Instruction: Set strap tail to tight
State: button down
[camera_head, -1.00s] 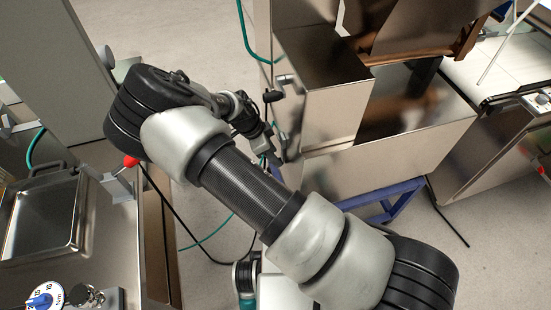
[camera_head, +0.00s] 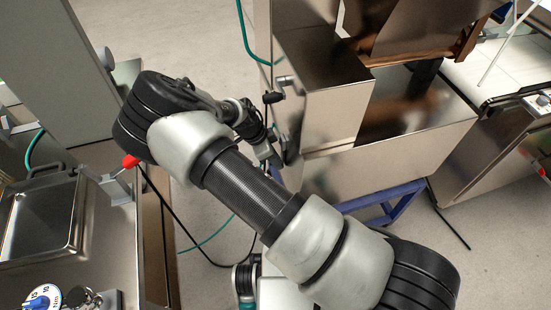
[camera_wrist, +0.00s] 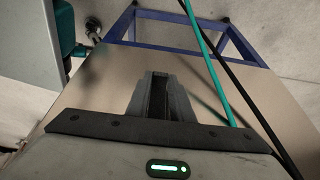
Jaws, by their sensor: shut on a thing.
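My gripper (camera_head: 274,160) is beside the left face of the steel machine (camera_head: 330,115), low down and partly hidden by my arm. In the wrist view my gripper (camera_wrist: 158,80) has its two grey fingers close together with a narrow dark strip (camera_wrist: 157,98) between them. I take this strip to be the strap tail, though it is too dark to tell its shape. The rest of the strap is not clear in either view. A smooth steel panel (camera_wrist: 110,85) lies just beyond the fingertips.
A blue frame (camera_head: 385,203) stands under the machine. Green and black hoses (camera_wrist: 215,75) run close to the right of my gripper in the wrist view. At left is a steel bench with a red knob (camera_head: 130,161) and a dial (camera_head: 43,297).

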notch_tip(320, 180, down, 3)
jog(key=shift+r+b, duration=0.2)
jog(key=shift+b, duration=0.45)
jog(key=c, duration=1.6)
grip_release()
jog(key=shift+f, duration=0.1)
jog(key=shift+o, duration=0.2)
jog(key=p+v, duration=0.3)
jog(key=v, duration=1.4)
jog(key=shift+a+r+p, duration=0.15)
jog(key=shift+r+p, duration=0.05)
jog(key=shift+p, duration=0.2)
jog(key=shift+s, duration=0.1)
